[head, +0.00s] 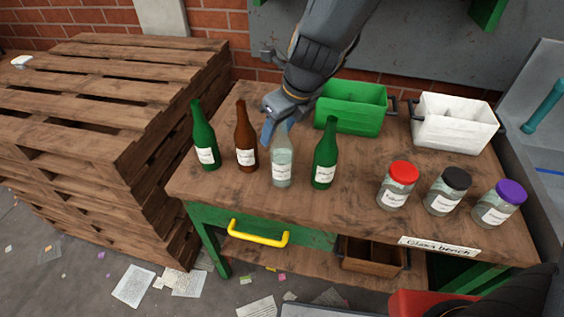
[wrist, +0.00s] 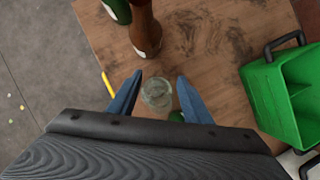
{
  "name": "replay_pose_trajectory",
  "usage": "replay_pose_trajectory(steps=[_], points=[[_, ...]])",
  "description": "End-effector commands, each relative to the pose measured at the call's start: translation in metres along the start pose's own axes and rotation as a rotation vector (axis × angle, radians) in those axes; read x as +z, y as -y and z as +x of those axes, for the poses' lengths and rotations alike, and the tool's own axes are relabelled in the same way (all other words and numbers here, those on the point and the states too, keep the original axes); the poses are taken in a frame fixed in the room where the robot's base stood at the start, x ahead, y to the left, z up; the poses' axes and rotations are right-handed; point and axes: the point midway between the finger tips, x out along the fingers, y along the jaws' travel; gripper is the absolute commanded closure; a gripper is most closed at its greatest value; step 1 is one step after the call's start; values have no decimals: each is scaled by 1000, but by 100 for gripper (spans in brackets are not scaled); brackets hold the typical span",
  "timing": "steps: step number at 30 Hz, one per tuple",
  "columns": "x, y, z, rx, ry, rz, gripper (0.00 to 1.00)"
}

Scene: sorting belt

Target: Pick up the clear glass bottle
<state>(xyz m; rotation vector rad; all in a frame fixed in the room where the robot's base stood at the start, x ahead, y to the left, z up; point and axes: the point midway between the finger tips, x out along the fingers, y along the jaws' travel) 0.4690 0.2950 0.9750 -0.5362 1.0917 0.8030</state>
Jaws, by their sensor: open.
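The clear glass bottle (head: 281,166) stands upright on the wooden bench between the brown bottle (head: 246,137) and a green bottle (head: 325,155). It has a white label, and its upper part is partly hidden by my gripper in the head view. In the wrist view the clear bottle (wrist: 157,94) shows from above, between the two blue fingers. My gripper (head: 275,131) is at the bottle's top; in the wrist view the gripper (wrist: 156,88) is open, with a finger on each side and visible gaps. Whether a finger touches the glass I cannot tell.
Another green bottle (head: 204,138) stands at the left end of the bench (head: 330,205). A green bin (head: 351,107) and a white bin (head: 452,123) stand behind. Jars with red (head: 397,186), black (head: 448,191) and purple lids (head: 498,203) stand at the right. Pallets (head: 95,110) are stacked left.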

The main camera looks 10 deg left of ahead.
Motion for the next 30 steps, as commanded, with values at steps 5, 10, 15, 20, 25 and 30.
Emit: replay_pose_trajectory(steps=[5, 10, 15, 20, 25, 30], points=[[0, 0, -1, 0, 0, -1, 64], [0, 0, -1, 0, 0, -1, 93], [0, 0, -1, 0, 0, -1, 100], [0, 0, -1, 0, 0, -1, 100], [4, 0, -10, -1, 2, -2, 100], [16, 0, -38, -1, 5, -3, 100]])
